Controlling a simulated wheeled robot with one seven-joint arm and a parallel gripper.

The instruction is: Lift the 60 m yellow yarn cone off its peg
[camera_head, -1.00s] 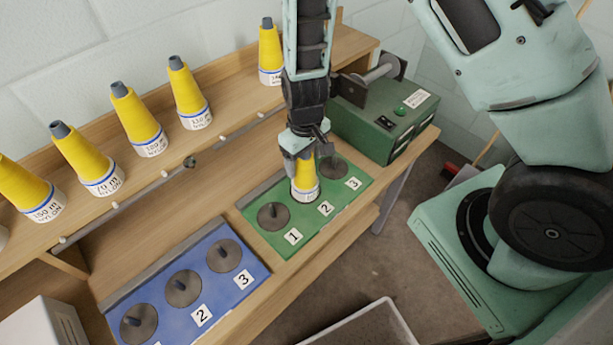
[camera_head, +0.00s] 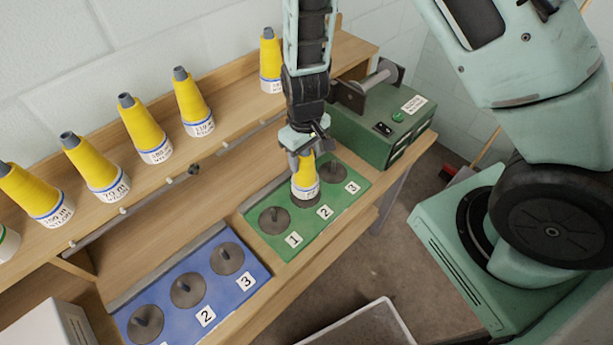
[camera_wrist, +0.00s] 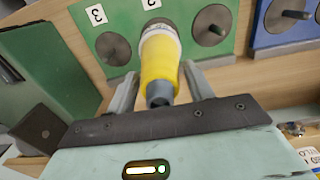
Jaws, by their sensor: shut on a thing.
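A yellow yarn cone (camera_head: 306,177) with a white, blue-edged label band is held in my gripper (camera_head: 303,160), over position 2 of the green board (camera_head: 262,236). The length on its label is too small to read. In the wrist view, my two fingers (camera_wrist: 160,72) are closed on either side of the yellow cone (camera_wrist: 160,62), its grey tip towards the camera. The grey disc of position 2 (camera_head: 306,201) shows just below the cone's base, so the cone appears slightly raised. The peg of position 2 is hidden.
Several yellow cones, such as the 70 m cone (camera_head: 95,168), stand on the back shelf. The green board's discs 1 (camera_head: 274,221) and 3 (camera_head: 333,173) are empty, as is the blue board (camera_head: 231,296). A green machine (camera_head: 375,125) stands close on the right.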

